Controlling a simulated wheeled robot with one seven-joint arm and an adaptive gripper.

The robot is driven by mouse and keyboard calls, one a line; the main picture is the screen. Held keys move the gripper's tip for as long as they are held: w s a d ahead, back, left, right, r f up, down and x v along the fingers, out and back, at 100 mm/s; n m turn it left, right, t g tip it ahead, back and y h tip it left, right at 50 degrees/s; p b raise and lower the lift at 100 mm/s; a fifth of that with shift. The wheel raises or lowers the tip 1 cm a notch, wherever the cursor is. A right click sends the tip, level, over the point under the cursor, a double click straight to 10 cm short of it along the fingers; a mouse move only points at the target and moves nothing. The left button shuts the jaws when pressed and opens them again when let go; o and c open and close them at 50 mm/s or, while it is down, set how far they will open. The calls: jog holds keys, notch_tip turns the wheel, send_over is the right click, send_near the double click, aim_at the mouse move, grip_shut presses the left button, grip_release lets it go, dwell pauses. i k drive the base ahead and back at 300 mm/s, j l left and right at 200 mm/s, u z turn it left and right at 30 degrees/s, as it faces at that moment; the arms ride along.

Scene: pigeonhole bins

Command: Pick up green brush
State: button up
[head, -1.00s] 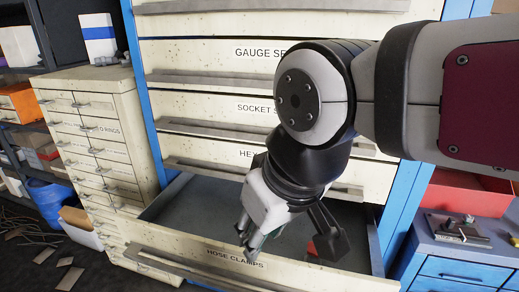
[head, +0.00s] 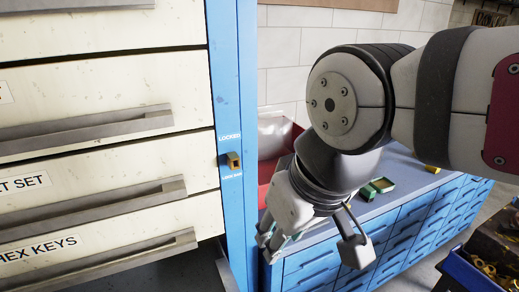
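My gripper (head: 312,242) hangs in front of the low blue drawer cabinet in the head view, with its fingers spread apart. A thin greenish patch shows by its left finger; I cannot tell whether it is part of the finger or something else. I cannot make out a green brush for certain. A small green object with a yellowish middle (head: 378,187) lies on the blue cabinet top, right of and behind my gripper; it looks more like a case than a brush.
The tall cream drawer cabinet (head: 105,90) with a blue frame (head: 232,80) fills the left. A red bin (head: 268,178) stands on the low blue cabinet (head: 400,228). A blue bin of brass-coloured parts (head: 470,275) is at lower right. The cabinet top near the green object is mostly clear.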

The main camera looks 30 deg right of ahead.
aim_at(368, 193)
jog(key=z, duration=1.35)
jog(key=u, duration=2.85)
jog(key=z, duration=2.45)
jog(key=i+z, duration=0.15)
jog(key=z, duration=0.35)
jog(key=i+z, duration=0.25)
jog(key=i, duration=0.25)
